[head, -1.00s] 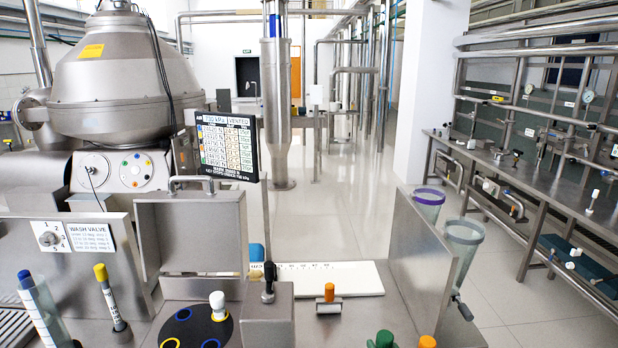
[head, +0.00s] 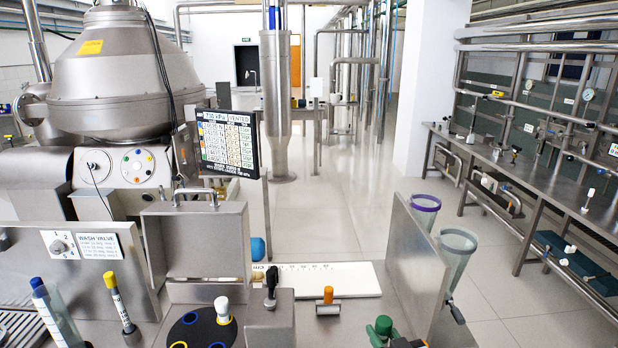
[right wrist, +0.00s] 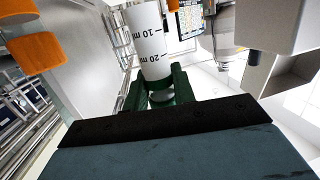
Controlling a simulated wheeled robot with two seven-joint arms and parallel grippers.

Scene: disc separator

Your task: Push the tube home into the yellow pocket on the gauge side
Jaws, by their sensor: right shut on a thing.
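My right gripper (head: 385,330) is at the bottom edge of the head view, with green parts around the grip. In the right wrist view, my right gripper (right wrist: 160,92) is shut on one end of the tube (right wrist: 148,42). The tube is pale, with black 10 and 20 marks, and extends away from the jaws. A black disc (head: 203,326) with yellow and blue rings lies left of the gripper, well apart from it. A white-capped piece (head: 222,308) stands in one yellow-ringed pocket. Another yellow ring (head: 178,345) is cut by the lower edge. My left gripper is not in view.
A grey block with a black knob (head: 270,282) stands between disc and gripper. An orange-topped piece (head: 328,294) and a white marked strip (head: 345,280) lie beyond. A metal panel (head: 415,265) rises at the right. Orange caps (right wrist: 35,52) show near the tube.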

